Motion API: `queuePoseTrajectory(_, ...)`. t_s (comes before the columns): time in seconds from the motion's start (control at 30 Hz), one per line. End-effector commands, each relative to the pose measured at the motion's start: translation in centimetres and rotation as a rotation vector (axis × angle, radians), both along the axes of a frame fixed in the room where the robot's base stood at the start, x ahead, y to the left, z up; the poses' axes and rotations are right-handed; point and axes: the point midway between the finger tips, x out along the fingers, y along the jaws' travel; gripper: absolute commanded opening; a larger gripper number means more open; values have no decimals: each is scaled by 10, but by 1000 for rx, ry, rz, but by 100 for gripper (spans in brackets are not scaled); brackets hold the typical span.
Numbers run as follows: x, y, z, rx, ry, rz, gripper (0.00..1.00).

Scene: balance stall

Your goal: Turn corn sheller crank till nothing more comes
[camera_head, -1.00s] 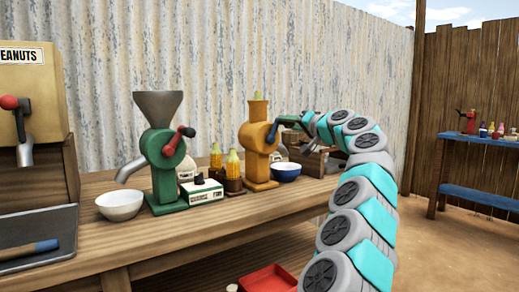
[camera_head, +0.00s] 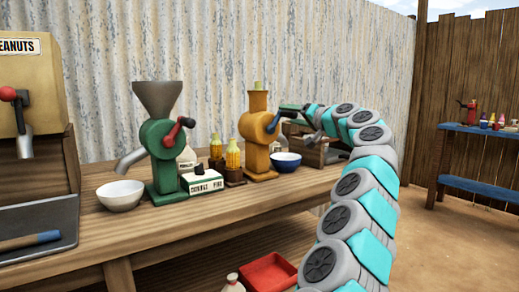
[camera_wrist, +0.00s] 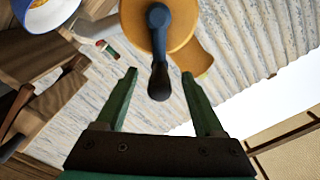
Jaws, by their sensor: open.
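The corn sheller (camera_head: 258,135) is a yellow-orange machine standing on the bench, with a pale cob tip showing at its top. Its crank (camera_head: 275,121) is on the right side and points up to the right. In the wrist view the crank's blue arm and black handle (camera_wrist: 159,80) reach toward my gripper (camera_wrist: 159,73). The green fingers are open, one on each side of the handle's end, with gaps on both sides. In the head view my gripper (camera_head: 298,108) is beside the crank. A blue bowl (camera_head: 286,164) sits right of the sheller; it also shows in the wrist view (camera_wrist: 52,14).
A green mill (camera_head: 162,150) with a red-knobbed crank and a white bowl (camera_head: 120,196) stand left. Jars of corn (camera_head: 233,158) and a small labelled box (camera_head: 202,184) sit between. A wooden crate (camera_head: 310,152) is behind my gripper.

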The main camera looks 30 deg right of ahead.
Motion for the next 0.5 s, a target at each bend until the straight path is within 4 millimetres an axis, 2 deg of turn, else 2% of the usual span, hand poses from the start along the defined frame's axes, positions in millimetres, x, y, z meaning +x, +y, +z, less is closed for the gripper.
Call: queuePoseTrajectory(0.5, -48, -5, -2, 0, -4, -4, 70)
